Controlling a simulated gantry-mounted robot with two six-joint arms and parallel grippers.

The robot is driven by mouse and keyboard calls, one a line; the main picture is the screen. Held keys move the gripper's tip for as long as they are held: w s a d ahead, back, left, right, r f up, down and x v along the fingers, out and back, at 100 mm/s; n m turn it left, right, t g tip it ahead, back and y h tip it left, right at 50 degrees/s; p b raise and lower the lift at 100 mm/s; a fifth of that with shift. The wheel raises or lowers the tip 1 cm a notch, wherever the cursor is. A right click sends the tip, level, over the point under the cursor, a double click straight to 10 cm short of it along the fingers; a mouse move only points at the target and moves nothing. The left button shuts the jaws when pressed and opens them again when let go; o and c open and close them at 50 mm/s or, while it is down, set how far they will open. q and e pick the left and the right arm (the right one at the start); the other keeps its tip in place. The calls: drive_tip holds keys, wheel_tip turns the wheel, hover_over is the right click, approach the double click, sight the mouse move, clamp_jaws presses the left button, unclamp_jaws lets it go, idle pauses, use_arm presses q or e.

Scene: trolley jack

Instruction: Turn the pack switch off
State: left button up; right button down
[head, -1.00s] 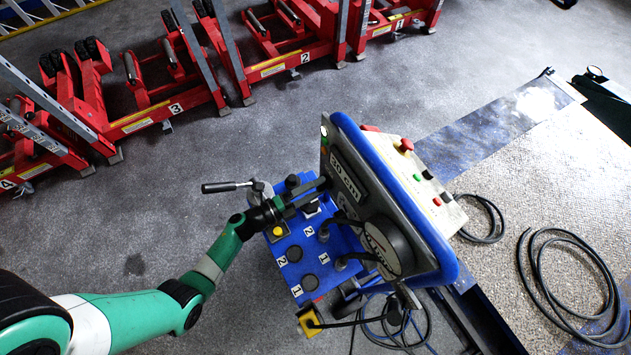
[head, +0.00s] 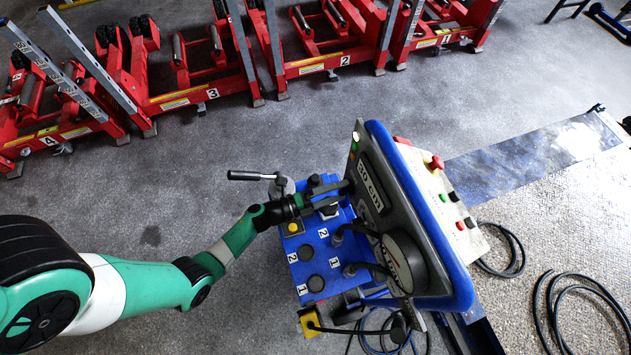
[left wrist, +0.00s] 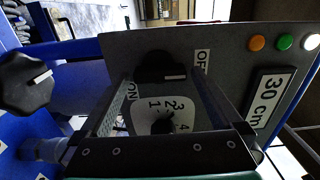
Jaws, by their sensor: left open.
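A black rotary knob (left wrist: 160,67), apparently the pack switch, sits on the grey panel (left wrist: 225,60) between an ON label on its left and an OFF label on its right. Its white mark shows at its lower right. A numbered dial lies below it, partly hidden by my gripper. My left gripper (head: 345,190) is open at the panel's face. In the left wrist view its fingers (left wrist: 162,80) stand on either side of the knob; contact cannot be told. My right gripper is not in view.
A second black knob (left wrist: 25,82) is close by on the blue box (head: 310,240), which carries plugs, cables and a lever (head: 250,176). Red wheeled lifting units (head: 200,90) stand behind. Loose cables lie on the right.

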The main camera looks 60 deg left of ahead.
use_arm(q)
drive_tip(key=p+v, duration=0.2)
drive_tip(key=v, duration=0.9)
drive_tip(key=shift+s, duration=0.2)
